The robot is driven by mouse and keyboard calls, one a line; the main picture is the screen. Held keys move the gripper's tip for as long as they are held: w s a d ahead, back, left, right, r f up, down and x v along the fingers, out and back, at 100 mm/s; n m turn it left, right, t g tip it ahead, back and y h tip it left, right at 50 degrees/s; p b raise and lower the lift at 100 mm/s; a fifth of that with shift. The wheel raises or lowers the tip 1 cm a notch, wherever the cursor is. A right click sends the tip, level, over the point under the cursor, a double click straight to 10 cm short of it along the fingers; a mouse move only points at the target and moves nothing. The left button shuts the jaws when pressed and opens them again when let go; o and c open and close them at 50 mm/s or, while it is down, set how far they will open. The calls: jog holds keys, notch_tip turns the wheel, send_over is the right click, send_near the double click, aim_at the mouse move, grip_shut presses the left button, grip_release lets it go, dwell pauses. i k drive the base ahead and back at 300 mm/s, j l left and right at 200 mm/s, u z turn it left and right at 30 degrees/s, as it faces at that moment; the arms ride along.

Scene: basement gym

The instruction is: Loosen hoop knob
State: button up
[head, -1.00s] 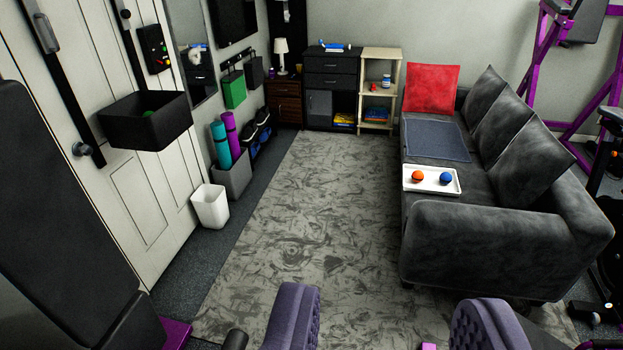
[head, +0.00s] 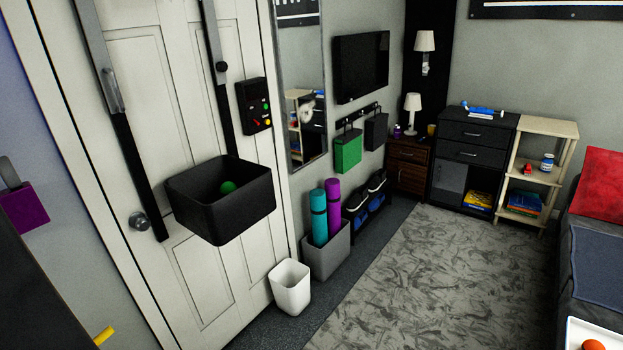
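A black open bin (head: 222,208) hangs on the front of the white door with a green ball (head: 228,187) inside. A grey metal slider (head: 112,90) sits on the left strap. No hoop ring is clearly visible. My gripper is not in view.
The door has a metal doorknob (head: 139,220) and a control box (head: 254,106) with coloured buttons. A white waste bin (head: 290,287) and a grey bin of rolled mats (head: 326,250) stand by the wall. The patterned rug (head: 430,275) is clear. The sofa edge is at right.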

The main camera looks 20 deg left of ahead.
aim_at(222, 66)
jog(key=i+l+u, duration=0.3)
jog(key=i+u, duration=0.15)
jog(key=i+l+u, duration=0.85)
jog(key=i+l, duration=0.15)
jog(key=i, duration=0.4)
jog(key=i+l, duration=0.2)
jog(key=i, duration=0.4)
jog(key=i+l+z, duration=0.1)
jog(key=i, duration=0.45)
jog(key=i+l, duration=0.2)
jog(key=i, duration=0.4)
